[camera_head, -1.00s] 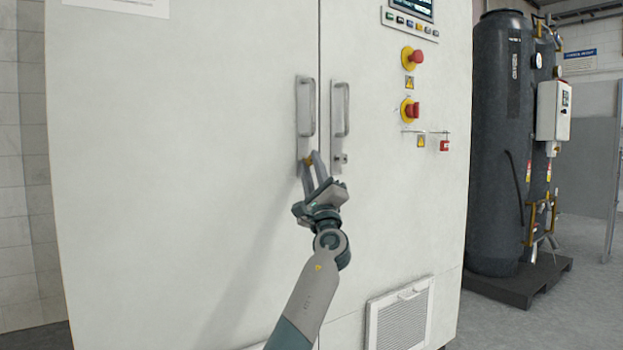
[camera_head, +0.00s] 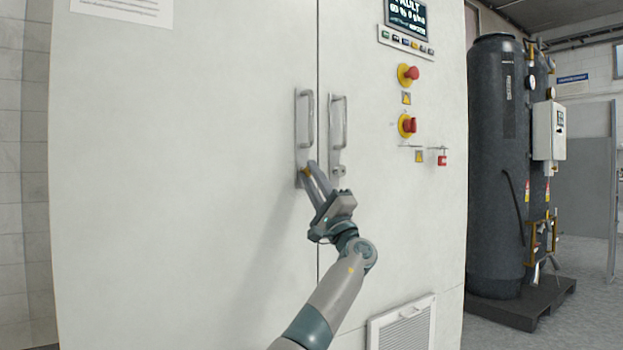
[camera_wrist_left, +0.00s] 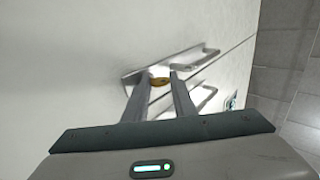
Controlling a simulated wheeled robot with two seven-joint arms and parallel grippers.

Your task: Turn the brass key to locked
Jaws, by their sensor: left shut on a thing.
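The brass key (camera_wrist_left: 160,82) sits in the lock plate below the left door handle of the white cabinet. It also shows as a small yellow spot in the head view (camera_head: 307,172). My left gripper (camera_head: 309,168) is at the key, and in the wrist view its two fingers (camera_wrist_left: 159,84) stand on either side of the key, shut on it. The key's exact angle and any lock marking are too small to tell. My right gripper is not in view.
The left door handle (camera_head: 305,117) is just above the key. The right door handle (camera_head: 338,120) and its keyhole are close to the right. Two red emergency buttons (camera_head: 411,73) (camera_head: 409,125) and a vent (camera_head: 401,325) are farther off on the right door.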

